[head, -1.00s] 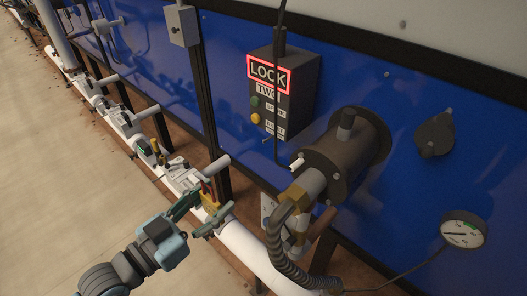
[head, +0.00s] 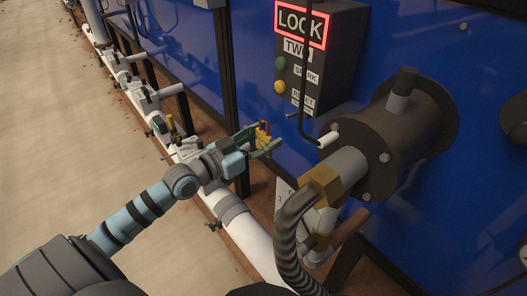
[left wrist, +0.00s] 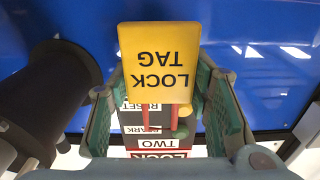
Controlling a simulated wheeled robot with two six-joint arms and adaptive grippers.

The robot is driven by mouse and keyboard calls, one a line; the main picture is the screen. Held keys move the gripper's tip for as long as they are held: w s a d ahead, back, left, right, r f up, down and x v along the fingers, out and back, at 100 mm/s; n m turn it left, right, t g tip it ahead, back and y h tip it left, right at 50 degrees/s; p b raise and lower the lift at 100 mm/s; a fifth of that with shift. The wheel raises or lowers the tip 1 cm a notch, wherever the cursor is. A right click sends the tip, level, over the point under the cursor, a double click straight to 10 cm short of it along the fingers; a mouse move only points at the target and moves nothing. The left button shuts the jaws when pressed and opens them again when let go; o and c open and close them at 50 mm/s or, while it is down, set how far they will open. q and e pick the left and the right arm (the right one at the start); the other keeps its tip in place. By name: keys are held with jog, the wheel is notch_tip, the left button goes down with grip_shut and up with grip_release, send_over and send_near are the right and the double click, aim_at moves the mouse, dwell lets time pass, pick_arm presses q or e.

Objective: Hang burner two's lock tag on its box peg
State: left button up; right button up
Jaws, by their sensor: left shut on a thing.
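The yellow lock tag (head: 263,137) with a red loop at its top is between the green fingers of my left gripper (head: 258,143), which is shut on it. In the left wrist view the tag (left wrist: 160,60) reads LOCK TAG upside down. The dark box marked TWO (head: 340,62) has a lit red LOCK sign and stands up and right of the tag. A small peg (head: 291,115) sticks out below the box's RESET label. The tag is apart from the peg, to its lower left. My right gripper is not in view.
Burner two (head: 395,140), a dark cylinder with a brass fitting (head: 322,183) and ribbed hose (head: 287,240), stands right of my gripper. A thin dark rod (head: 304,90) hangs in front of the box. A white pipe (head: 245,230) runs below. Open floor lies left.

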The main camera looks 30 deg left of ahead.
pick_arm(q)
jog(key=shift+w+d+r+b, duration=0.1)
jog(key=shift+w+d+b, duration=0.45)
jog(key=shift+w, duration=0.2)
jog(key=f+b+x, duration=0.1)
jog(key=b+x, duration=0.4)
jog(key=x, duration=0.2)
jog(key=shift+w+f, duration=0.3)
jog(key=o, duration=1.3)
jog(key=v, duration=0.7)
jog(key=shift+s+a, duration=0.1)
jog(key=shift+s, duration=0.25)
jog(key=shift+w+r, duration=0.1)
